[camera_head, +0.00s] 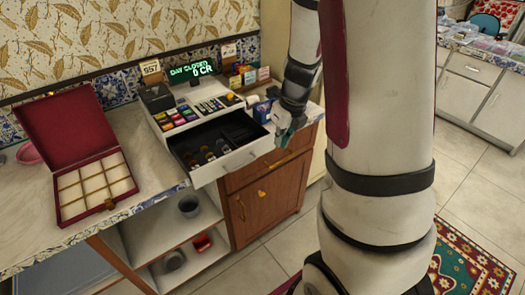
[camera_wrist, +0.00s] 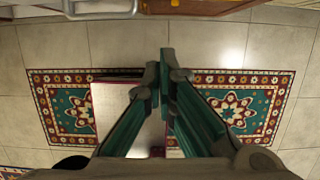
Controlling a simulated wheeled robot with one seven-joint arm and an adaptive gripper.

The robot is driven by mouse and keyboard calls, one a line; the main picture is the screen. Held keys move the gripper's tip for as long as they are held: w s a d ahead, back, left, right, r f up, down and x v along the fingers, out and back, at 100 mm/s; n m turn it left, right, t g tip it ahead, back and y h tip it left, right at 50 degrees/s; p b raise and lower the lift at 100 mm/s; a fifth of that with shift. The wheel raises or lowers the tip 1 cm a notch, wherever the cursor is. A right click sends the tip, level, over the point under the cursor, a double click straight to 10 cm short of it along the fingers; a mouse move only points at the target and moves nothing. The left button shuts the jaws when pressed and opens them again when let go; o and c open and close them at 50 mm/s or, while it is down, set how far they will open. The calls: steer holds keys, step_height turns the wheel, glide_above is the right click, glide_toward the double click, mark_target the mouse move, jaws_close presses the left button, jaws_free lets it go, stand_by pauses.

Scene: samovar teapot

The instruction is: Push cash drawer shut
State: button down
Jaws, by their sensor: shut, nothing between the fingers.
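The cash drawer (camera_head: 238,165) is pulled out from the white cash register (camera_head: 200,110). Its dark interior shows several small items in compartments, and its pale front panel has a handle. My gripper (camera_head: 281,142) hangs just right of the drawer's front right corner, with its fingers pointing down; I cannot tell whether it touches the drawer. In the wrist view the green fingers (camera_wrist: 165,75) are together and empty. A pale edge with a grey handle at the top left of that view looks like the drawer front (camera_wrist: 40,10).
An open red box (camera_head: 75,140) with cream compartments lies on the counter at left. A wooden cabinet (camera_head: 270,205) and open shelves holding pots stand below the drawer. My arm hides much of the right side. Patterned rugs (camera_wrist: 245,105) lie on the tiled floor.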

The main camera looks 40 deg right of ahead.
steer(key=shift+w+a+f+b, duration=0.1)
steer(key=shift+w+f+b, duration=0.15)
steer(key=shift+w+f, duration=1.1)
steer(key=shift+w+d+f+b, duration=0.1)
steer(key=shift+w+f+b, duration=0.2)
steer(key=shift+w+f, duration=1.05)
steer(key=shift+w+a+f+b, duration=0.1)
steer(key=shift+w+f+b, duration=0.3)
steer(key=shift+f, duration=1.7)
steer(key=shift+w, duration=0.2)
steer(key=shift+w, duration=0.25)
steer(key=w+b, duration=0.2)
steer(key=w, duration=0.4)
steer(key=w+b, duration=0.2)
steer(key=w, duration=0.4)
steer(key=w+b, duration=0.2)
steer(key=w, duration=0.5)
steer(key=shift+a, duration=0.35)
steer(key=shift+w, duration=0.1)
steer(key=shift+r, duration=0.1)
